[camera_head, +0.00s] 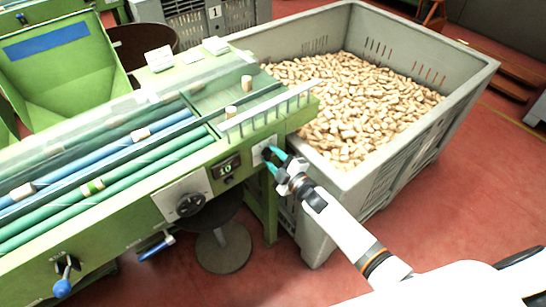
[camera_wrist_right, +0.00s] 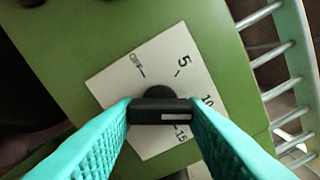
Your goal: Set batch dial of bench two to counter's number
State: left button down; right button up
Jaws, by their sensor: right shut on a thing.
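A dial plate (camera_wrist_right: 190,62), pale and square, is on the green bench end in the right wrist view, marked OFF, 5, 10 and 15. My right gripper (camera_wrist_right: 160,112) is shut on its black knob (camera_wrist_right: 158,94), one teal finger on each side. The knob's white stripe points right, towards the side with 10 and 15; the exact mark is partly hidden. In the head view my right gripper (camera_head: 273,162) is at this dial on the bench's right end. The counter (camera_head: 227,167) beside it has lit digits that look like 10. My left gripper is out of view.
A large grey crate (camera_head: 470,72) full of corks stands right of the bench. Another black knob (camera_head: 190,204) is on a pale plate left of the counter. A white rail (camera_head: 270,110) runs above the held dial. Red floor lies in front.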

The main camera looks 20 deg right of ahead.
jog(key=o, duration=1)
jog(key=shift+s, duration=0.1)
jog(key=v, duration=1.2)
jog(key=shift+b, duration=0.35)
